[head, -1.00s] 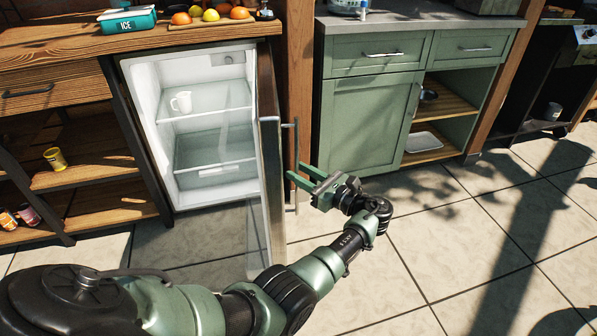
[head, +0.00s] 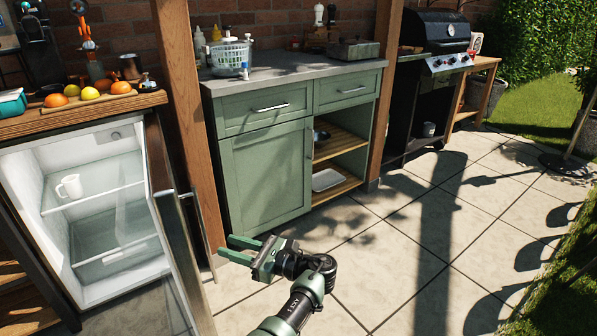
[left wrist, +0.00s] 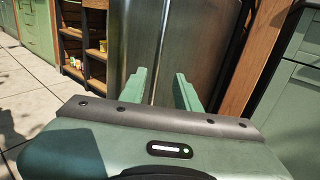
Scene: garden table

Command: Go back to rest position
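My left gripper (head: 246,249) is in the lower middle of the head view, its two green fingers apart with nothing between them. It is to the right of the open fridge door (head: 171,215) and in front of the green cabinet. In the left wrist view the fingers (left wrist: 162,92) are also spread, pointing at the metal face of the fridge door (left wrist: 180,45). The fingers look apart from the door handle (head: 199,225). My right gripper is not in view.
The tiled floor (head: 400,235) is open on the right, up to the grass.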

